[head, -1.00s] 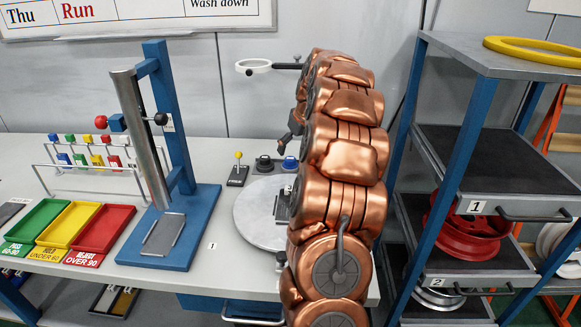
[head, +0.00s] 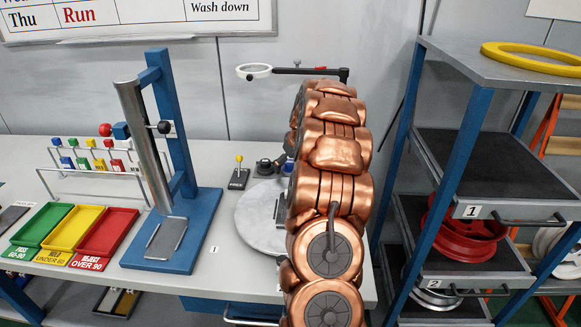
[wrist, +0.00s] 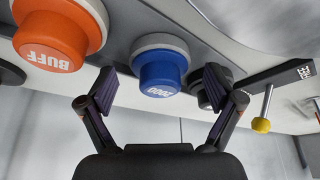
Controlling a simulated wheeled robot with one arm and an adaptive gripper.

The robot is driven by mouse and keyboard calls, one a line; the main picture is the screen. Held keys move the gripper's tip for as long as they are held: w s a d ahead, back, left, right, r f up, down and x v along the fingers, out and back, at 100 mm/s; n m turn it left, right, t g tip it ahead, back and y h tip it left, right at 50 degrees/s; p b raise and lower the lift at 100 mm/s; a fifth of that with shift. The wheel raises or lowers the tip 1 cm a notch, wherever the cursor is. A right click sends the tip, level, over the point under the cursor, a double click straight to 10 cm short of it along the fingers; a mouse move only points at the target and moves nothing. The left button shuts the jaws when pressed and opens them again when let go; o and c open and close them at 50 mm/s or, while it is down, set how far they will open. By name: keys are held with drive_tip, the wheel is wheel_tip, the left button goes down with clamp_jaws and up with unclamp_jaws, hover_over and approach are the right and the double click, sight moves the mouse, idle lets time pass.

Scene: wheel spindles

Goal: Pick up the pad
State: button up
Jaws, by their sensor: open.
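In the wrist view, a blue pad marked 2000 (wrist: 158,78) sits in the middle, between and beyond the fingertips of my gripper (wrist: 158,88). My gripper is open and empty, with one finger on each side. An orange pad marked BUFF (wrist: 60,35) is at the upper left, and a black pad (wrist: 208,92) is partly behind the right finger. In the head view, a dark pad (head: 264,167) and a sliver of a blue pad (head: 288,168) show left of my arm. My gripper is hidden there behind the arm. The task does not say which pad.
A lever with a yellow knob (wrist: 262,124) stands right of the black pad. In the head view, a round grey plate (head: 258,225) lies in front of the pads. A magnifier ring (head: 254,71) hangs behind. A blue stand (head: 178,225) is left; a shelf rack (head: 455,150) is right.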

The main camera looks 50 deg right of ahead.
sight(290, 161)
drive_tip(key=c, duration=1.2)
drive_tip(key=shift+r+b, duration=1.25)
drive_tip(key=shift+r, duration=3.75)
